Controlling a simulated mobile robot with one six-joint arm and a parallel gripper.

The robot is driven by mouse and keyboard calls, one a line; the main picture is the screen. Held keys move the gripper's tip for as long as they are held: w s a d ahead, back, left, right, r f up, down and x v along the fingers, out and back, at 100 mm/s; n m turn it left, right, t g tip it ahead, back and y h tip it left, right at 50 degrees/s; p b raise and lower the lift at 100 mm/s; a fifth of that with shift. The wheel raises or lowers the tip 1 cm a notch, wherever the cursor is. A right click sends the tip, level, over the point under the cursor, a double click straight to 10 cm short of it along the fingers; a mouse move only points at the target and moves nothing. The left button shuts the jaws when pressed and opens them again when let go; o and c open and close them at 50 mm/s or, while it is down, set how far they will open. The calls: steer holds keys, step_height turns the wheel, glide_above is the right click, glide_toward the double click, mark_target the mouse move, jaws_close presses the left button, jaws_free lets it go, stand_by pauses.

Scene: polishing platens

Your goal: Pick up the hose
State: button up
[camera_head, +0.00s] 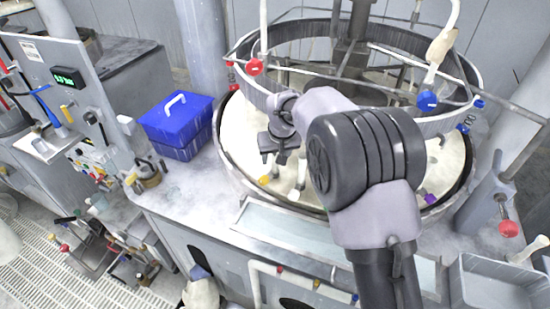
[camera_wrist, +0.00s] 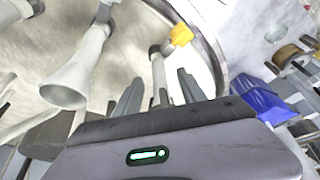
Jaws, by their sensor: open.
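My gripper (camera_head: 279,155) is over the left part of the round basin in the head view, pointing down, with nothing held. In the wrist view its two fingers (camera_wrist: 158,88) stand apart. A pale upright tube with a grey collar and a yellow tap (camera_wrist: 181,35) shows beyond and between the fingers; I cannot tell the gap to it. A pale hose-like tube with a flared end (camera_wrist: 66,88) lies left of the fingers. In the head view, a pale hose with a beige nozzle (camera_head: 441,46) hangs at the upper right, away from my gripper. Which one is the task's hose is unclear.
The round basin's metal rim (camera_head: 226,158) surrounds the pale platen. A raised metal ring (camera_head: 458,122) with red and blue knobs stands behind my arm. A blue lidded box (camera_head: 178,122) sits on the worktop at left. A control panel (camera_head: 68,78) stands farther left.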

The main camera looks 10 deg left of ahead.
steer(key=shift+w+a+f, duration=0.1)
steer(key=shift+w+f, duration=0.05)
steer(key=shift+f, duration=0.1)
steer(key=shift+r, duration=0.1)
jaws_close()
